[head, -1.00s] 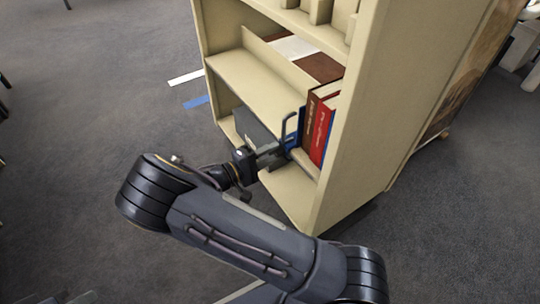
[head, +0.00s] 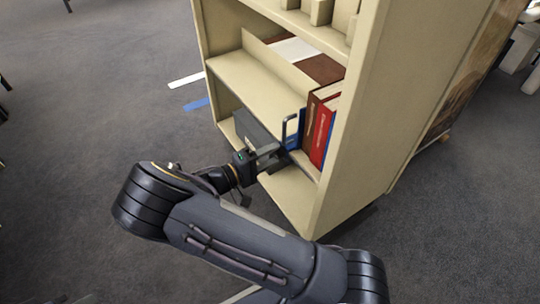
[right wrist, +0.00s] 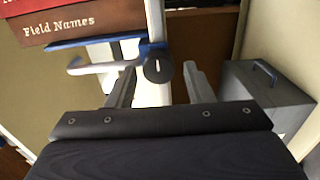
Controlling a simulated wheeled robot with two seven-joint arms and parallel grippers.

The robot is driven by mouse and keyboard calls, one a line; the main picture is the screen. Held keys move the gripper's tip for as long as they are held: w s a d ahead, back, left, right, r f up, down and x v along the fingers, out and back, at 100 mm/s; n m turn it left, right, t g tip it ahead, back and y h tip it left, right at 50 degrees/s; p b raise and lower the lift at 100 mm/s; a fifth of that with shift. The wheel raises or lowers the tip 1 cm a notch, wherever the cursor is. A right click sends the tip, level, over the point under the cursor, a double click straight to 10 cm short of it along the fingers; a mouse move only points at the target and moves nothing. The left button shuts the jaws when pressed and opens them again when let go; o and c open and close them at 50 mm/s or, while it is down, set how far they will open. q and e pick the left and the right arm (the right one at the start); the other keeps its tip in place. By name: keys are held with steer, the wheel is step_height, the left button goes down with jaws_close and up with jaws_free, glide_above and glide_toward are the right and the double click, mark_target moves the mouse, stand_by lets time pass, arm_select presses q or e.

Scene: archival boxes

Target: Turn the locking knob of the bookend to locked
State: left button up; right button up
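The bookend (head: 291,131) stands on the lower shelf against the books, its blue upright frame showing in the head view. In the right wrist view its dark round locking knob (right wrist: 158,69) with a small pale mark sits on a pale metal post (right wrist: 155,20). My right gripper (head: 276,155) is at the shelf front, close to the bookend. In the right wrist view its two fingers (right wrist: 159,76) are spread apart, with the knob showing between and just beyond the tips. I see no contact with it. My left gripper is not in view.
Red and brown books (head: 322,125) stand right of the bookend in the head view. A grey box (right wrist: 265,95) with a blue handle stands on the other side of it. The beige shelf unit (head: 345,170) encloses this space, with a shelf board (head: 255,82) above.

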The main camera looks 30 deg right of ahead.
steer(key=shift+o, duration=0.2)
steer(key=shift+a, duration=0.1)
steer(key=shift+a+r, duration=0.1)
steer(key=shift+a, duration=0.25)
steer(key=a+p, duration=0.2)
steer(key=a, duration=0.5)
steer(key=shift+s, duration=0.35)
steer(key=shift+d, duration=0.1)
